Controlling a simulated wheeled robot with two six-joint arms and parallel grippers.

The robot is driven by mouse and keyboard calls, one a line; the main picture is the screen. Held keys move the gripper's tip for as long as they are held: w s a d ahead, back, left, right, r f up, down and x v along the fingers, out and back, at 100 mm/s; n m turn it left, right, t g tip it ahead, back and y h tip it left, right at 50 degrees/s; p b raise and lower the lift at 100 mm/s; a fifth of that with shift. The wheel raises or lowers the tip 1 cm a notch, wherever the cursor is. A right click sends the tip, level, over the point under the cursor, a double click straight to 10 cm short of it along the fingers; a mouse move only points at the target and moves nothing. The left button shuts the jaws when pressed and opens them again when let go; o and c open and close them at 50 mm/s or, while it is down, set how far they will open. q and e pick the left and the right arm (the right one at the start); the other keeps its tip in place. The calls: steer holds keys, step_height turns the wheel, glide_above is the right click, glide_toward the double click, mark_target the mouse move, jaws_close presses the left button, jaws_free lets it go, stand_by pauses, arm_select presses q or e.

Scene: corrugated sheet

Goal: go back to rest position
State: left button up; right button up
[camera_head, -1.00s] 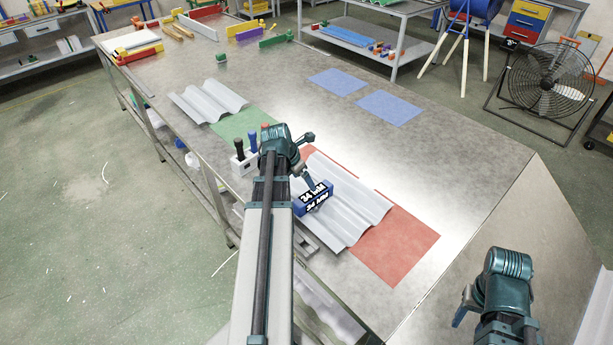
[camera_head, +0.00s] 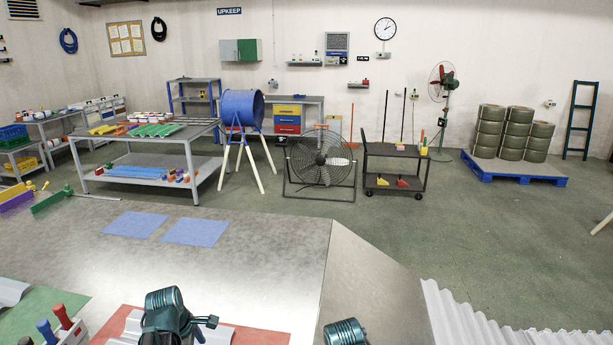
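My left arm's teal wrist shows at the bottom edge of the head view, with part of the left gripper (camera_head: 203,323) beside it. The fingers are not clear enough to tell open from shut. It is above a grey corrugated sheet (camera_head: 221,334) on a red mat (camera_head: 268,337); most of both is cut off. A small blue patch shows by the gripper, possibly the labelled block. Only the top of my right arm's wrist shows at the bottom edge; its gripper is out of view.
A holder (camera_head: 72,333) with red and blue handles stands at the lower left, by a green mat (camera_head: 45,312). Two blue mats (camera_head: 196,230) lie on the metal table (camera_head: 270,245). A black fan (camera_head: 320,160) stands beyond it.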

arm_select(q)
steer(key=s+d+m+g+y, duration=0.1)
steer(key=s+d+m, duration=0.3)
steer(key=d+m, duration=0.8)
steer(key=s+d+m+g+y, duration=0.1)
steer(key=s+d+m, duration=0.4)
steer(key=d+m, duration=0.7)
steer(key=shift+s+d+f+m, duration=0.2)
steer(key=shift+s+d+m, duration=0.1)
steer(key=shift+d, duration=0.7)
steer(key=shift+a, duration=0.1)
